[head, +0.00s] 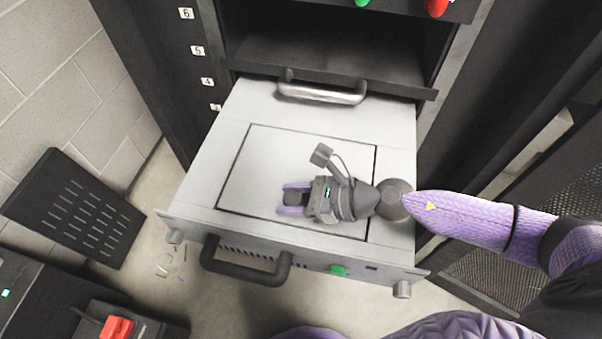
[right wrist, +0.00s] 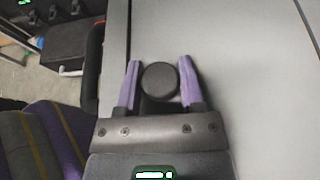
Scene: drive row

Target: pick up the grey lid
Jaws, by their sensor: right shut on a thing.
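The grey lid (head: 262,160) is a flat panel in the top of the pulled-out grey server unit (head: 400,165), with a thin dark gap around its edges. In the head view it looks level with the unit's top; I cannot tell whether it is slightly raised. My right gripper (head: 291,197) reaches in from the right over the lid. Its purple fingers are on either side of the lid's round dark knob (right wrist: 160,82), shut on it. The gripper and wrist cover part of the lid's front right. My left gripper is not in view.
The unit has a silver rear handle (head: 322,92) and a black front handle (head: 245,265). Black rack posts stand on both sides. A black slotted panel (head: 75,207) is at the left. At the bottom left is a red object (head: 117,328) on dark equipment.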

